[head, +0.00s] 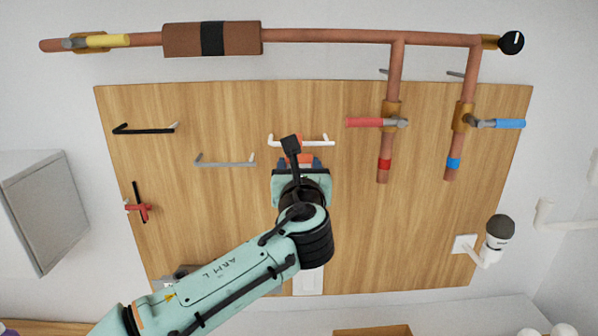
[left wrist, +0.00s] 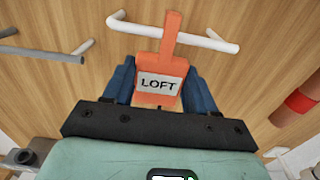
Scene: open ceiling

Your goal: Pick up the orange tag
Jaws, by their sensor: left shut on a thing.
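The orange tag (left wrist: 160,62) has a white label reading "LOFT" and a narrow upper strap. In the left wrist view its strap crosses in front of a white peg bar (left wrist: 208,42) on the wooden board; I cannot tell whether it still hangs on it. My left gripper (left wrist: 159,86) is shut on the tag's wide body, with a blue finger on each side. In the head view the tag (head: 298,158) shows as small orange patches at the white bar (head: 318,142), partly covered by my left gripper (head: 299,163) and arm. My right gripper is not in view.
The wooden board (head: 230,220) also carries a black bar (head: 145,130), a grey bar (head: 225,163) and a red item on a black bar (head: 139,208). Copper pipes with a red-handled valve (head: 372,122) and a blue-handled valve (head: 503,124) stand to the right.

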